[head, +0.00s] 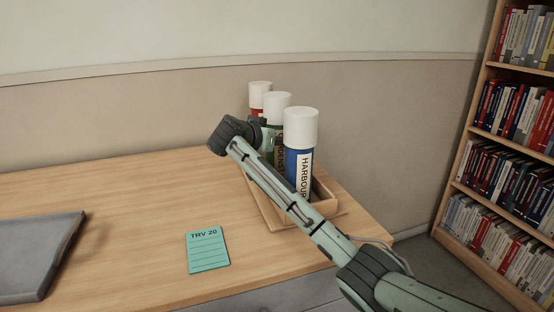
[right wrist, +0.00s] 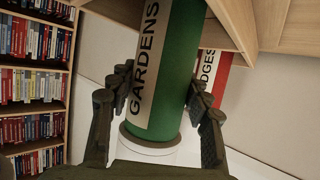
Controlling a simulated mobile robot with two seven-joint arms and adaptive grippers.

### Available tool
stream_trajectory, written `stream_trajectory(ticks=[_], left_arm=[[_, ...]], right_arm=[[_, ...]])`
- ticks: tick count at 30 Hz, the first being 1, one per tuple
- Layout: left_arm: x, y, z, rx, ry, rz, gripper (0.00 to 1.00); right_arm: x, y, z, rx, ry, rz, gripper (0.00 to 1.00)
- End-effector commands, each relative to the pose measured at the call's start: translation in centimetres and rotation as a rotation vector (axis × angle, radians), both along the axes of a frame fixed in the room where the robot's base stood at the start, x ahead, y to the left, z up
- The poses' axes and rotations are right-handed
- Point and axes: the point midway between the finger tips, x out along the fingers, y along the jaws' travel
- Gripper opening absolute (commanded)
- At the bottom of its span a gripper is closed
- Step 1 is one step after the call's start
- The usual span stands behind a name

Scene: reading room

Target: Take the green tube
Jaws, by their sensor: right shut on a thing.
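The green tube (head: 271,132) has a white cap and stands upright in a row, between a red tube (head: 257,101) behind it and a blue tube (head: 300,161) in front. The row is in a wooden holder (head: 325,205). In the right wrist view the green tube (right wrist: 181,85) shows a pale label reading GARDENS. My right gripper (head: 262,125) is shut on it, with one finger on each side of the tube near its white cap. The tube's lower part is hidden in the head view, so I cannot tell whether it is raised. My left gripper is out of view.
A teal card (head: 208,250) marked TRV 20 lies on the wooden desk (head: 130,215). A grey tray (head: 40,258) is at the left. A bookshelf (head: 487,133) stands at the right. The wall is close behind the tubes. The desk's middle is clear.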

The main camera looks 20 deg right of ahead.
Motion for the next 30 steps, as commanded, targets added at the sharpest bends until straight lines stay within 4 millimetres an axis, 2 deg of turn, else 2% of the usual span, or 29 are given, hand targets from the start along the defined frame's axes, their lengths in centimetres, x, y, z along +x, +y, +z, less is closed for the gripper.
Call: stream_trajectory(ticks=[14, 19, 27, 30], left_arm=[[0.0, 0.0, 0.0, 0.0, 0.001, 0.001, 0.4], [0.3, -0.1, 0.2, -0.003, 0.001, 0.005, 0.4], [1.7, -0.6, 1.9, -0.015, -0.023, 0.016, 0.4], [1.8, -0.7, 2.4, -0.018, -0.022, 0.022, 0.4]], right_arm=[[0.0, 0.0, 0.4, 0.0, -0.004, 0.001, 0.0], [0.0, 0.1, 1.5, 0.0, -0.004, 0.0, 0.0], [0.0, 0.0, 4.4, 0.001, -0.007, 0.0, 0.0], [-0.2, 1.3, 4.9, 0.001, -0.004, 0.003, 0.0]])
